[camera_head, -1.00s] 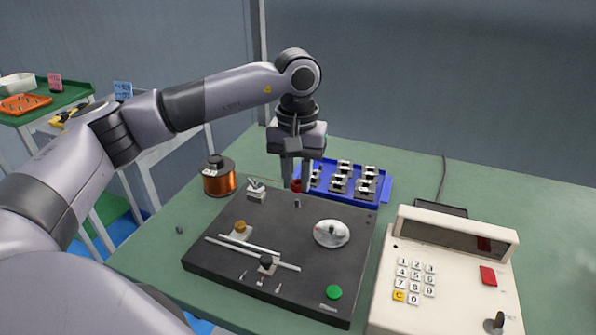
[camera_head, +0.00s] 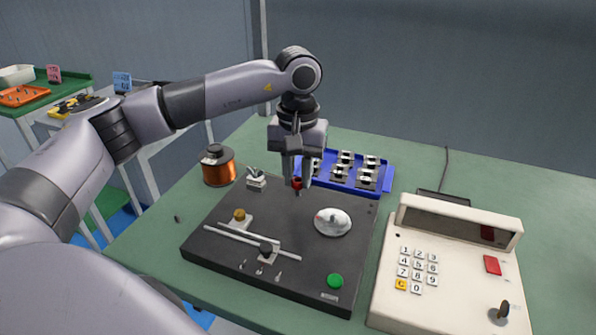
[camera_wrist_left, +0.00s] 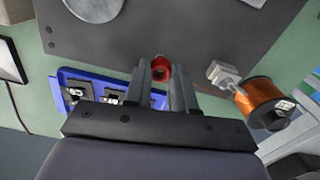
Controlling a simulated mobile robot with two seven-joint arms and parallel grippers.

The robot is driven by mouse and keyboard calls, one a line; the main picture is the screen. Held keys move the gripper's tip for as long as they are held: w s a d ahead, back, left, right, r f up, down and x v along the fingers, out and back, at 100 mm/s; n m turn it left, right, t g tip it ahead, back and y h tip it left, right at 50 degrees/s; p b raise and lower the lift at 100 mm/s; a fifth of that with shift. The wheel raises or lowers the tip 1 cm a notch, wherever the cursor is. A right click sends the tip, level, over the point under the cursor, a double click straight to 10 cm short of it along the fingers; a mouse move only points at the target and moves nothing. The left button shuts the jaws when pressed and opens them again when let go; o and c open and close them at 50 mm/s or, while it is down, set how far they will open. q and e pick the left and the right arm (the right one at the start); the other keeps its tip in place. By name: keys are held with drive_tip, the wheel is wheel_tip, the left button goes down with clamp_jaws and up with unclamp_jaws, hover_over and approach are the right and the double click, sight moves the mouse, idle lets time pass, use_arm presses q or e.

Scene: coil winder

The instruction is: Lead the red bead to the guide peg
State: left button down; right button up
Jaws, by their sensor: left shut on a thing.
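The red bead (camera_head: 297,183) is between the fingertips of my left gripper (camera_head: 298,181), above the back edge of the dark winder board (camera_head: 215,255). The guide peg (camera_head: 298,192) is a small grey post just below the bead in the head view. I cannot tell whether they touch. My right gripper is out of view.
A copper wire spool (camera_head: 218,170) and a small clamp (camera_head: 256,180) are at the left. A blue tray (camera_head: 383,183) of small parts lies behind the board. A round metal disc (camera_head: 333,222) is on the board. A keypad unit (camera_head: 450,260) stands at the right.

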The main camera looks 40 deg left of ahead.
use_arm(q)
drive_tip(key=shift+f, duration=0.15)
drive_tip(key=shift+f+b, duration=0.7)
drive_tip(key=shift+f, duration=0.2)
drive_tip(key=c, duration=0.9)
unclamp_jaws()
drive_tip(key=shift+o, duration=0.2)
drive_tip(key=shift+r+p, duration=0.35)
drive_tip(key=shift+r, duration=3.25)
